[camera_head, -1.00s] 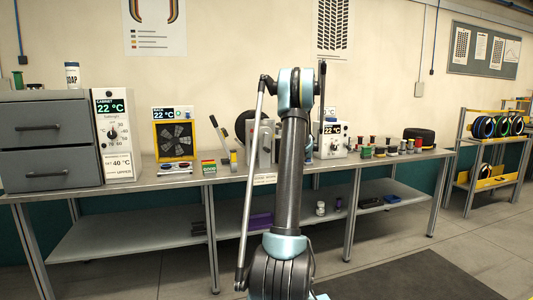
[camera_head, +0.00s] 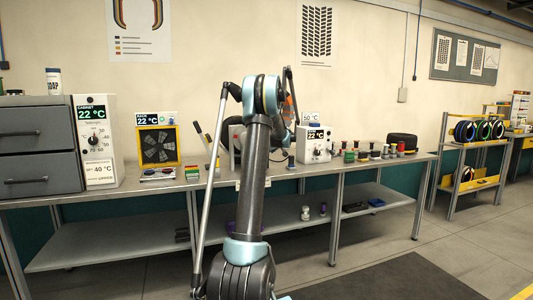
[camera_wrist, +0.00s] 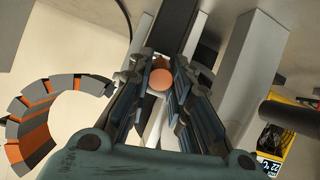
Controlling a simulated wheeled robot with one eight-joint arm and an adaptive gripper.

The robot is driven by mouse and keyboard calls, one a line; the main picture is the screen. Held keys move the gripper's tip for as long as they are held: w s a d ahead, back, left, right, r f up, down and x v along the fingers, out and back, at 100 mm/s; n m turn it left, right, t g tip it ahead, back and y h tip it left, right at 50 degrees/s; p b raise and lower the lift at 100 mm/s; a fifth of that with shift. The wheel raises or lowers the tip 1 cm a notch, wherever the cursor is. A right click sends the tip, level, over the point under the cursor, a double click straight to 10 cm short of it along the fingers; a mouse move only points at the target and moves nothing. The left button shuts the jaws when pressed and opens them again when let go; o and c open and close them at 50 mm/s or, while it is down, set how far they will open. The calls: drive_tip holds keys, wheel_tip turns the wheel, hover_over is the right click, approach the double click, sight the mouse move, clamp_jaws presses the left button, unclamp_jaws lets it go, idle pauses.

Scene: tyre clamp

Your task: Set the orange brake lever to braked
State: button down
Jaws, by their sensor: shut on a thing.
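The round orange end of the brake lever (camera_wrist: 160,79) shows in the wrist view between the fingers of my gripper (camera_wrist: 160,74). The fingers are shut on it from both sides. The rest of the lever is mostly hidden behind the fingers, and its angle cannot be told. In the head view my arm hides most of the clamp behind it. A small orange patch shows just right of my arm's top there, too small to name surely.
A long workbench (camera_head: 110,195) runs along the wall. On it stand a grey drawer cabinet (camera_head: 35,150), a yellow-framed fan (camera_head: 157,147), a white control box (camera_head: 314,143) and several small spools. Grey upright posts (camera_wrist: 250,55) stand close to my gripper. Floor is free at the front right.

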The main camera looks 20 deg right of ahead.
drive_tip(key=shift+w+r, duration=0.1)
drive_tip(key=shift+w, duration=0.2)
drive_tip(key=c, duration=1.6)
unclamp_jaws()
drive_tip(key=shift+o, duration=0.8)
drive_tip(key=shift+w, duration=0.2)
drive_tip(key=shift+a, duration=0.2)
drive_tip(key=shift+s, duration=0.1)
drive_tip(key=shift+s+d, duration=0.15)
drive_tip(key=shift+s, duration=0.15)
drive_tip(key=v, duration=1.1)
drive_tip(key=shift+a, duration=0.3)
